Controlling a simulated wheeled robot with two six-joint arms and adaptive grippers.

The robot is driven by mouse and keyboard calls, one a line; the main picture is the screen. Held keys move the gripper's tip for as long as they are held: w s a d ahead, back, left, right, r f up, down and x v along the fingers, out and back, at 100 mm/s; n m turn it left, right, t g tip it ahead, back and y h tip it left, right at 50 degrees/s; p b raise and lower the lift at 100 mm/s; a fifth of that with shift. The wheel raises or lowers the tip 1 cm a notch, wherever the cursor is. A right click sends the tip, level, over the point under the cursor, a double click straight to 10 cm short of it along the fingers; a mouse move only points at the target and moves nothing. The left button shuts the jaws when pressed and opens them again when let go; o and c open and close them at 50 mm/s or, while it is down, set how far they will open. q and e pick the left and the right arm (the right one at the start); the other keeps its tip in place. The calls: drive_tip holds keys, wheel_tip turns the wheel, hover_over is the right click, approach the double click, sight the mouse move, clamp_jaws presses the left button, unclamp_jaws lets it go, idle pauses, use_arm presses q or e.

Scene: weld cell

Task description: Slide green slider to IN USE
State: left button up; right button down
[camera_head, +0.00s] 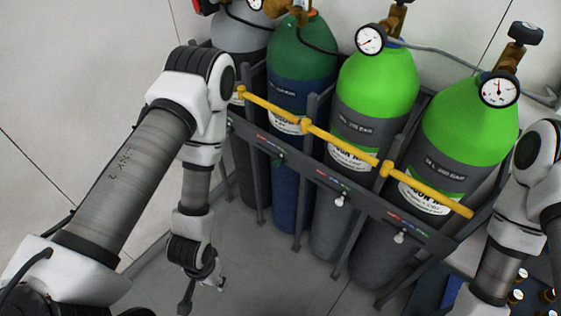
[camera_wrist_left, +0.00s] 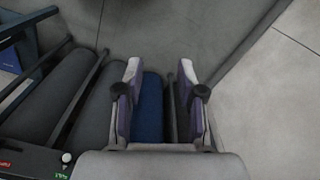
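A small dark green slider knob (camera_head: 278,161) sits on the grey front rail of the cylinder rack, below a strip of small coloured labels (camera_head: 270,145) in front of the blue cylinder. The label words are too small to read in the head view. My left gripper (camera_head: 203,292) hangs low in front of the rack, left of and below the green knob, apart from it. In the left wrist view my left gripper (camera_wrist_left: 160,82) is open with nothing between its fingers; the blue cylinder shows behind them. My right arm enters at the right, but its gripper is out of frame.
Two whitish knobs (camera_head: 340,201) (camera_head: 398,237) sit farther right on the rail. Yellow bar (camera_head: 345,150) crosses the cylinders above it. Green-topped cylinders (camera_head: 375,85) with gauges stand behind. Dark rack posts run down to the floor. Floor left of the rack is clear.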

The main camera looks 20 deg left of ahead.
use_arm(q)
drive_tip(key=shift+o, duration=0.3)
drive_tip(key=shift+o, duration=0.8)
drive_tip(key=shift+w, duration=0.15)
drive_tip(key=m+t+h+b, duration=0.5)
drive_tip(key=t+b, duration=1.2)
drive_tip(key=b, duration=0.9)
approach(275, 164)
drive_tip(key=w+h, duration=0.1)
drive_tip(key=w, duration=0.3)
drive_tip(key=shift+n, duration=0.3)
drive_tip(key=x, duration=0.3)
drive_tip(key=d+x, duration=0.1)
drive_tip(key=x, duration=0.2)
drive_tip(key=shift+w+f, duration=0.2)
